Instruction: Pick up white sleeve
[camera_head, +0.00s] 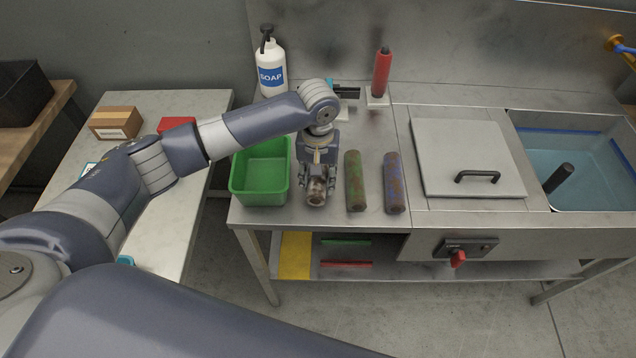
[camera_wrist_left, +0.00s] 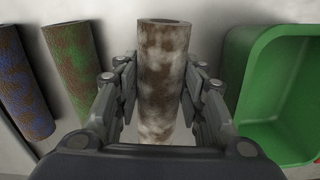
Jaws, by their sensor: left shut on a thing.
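The white sleeve (camera_wrist_left: 163,75) is a hollow cylinder with brown dirt stains, seen large in the left wrist view. In the head view its end (camera_head: 316,191) shows below my left gripper (camera_head: 317,182). My left gripper is shut on it, with a finger on each side of the sleeve in the left wrist view (camera_wrist_left: 162,90). The rest of the sleeve is hidden by the gripper in the head view. Whether it touches the counter is hard to tell. My right gripper is not in view.
A green stained sleeve (camera_head: 355,181) and a blue stained sleeve (camera_head: 394,183) lie to the right on the steel counter (camera_head: 425,204). A green bin (camera_head: 260,197) stands close on the left. Behind are a soap bottle (camera_head: 271,66) and a red bottle (camera_head: 381,74).

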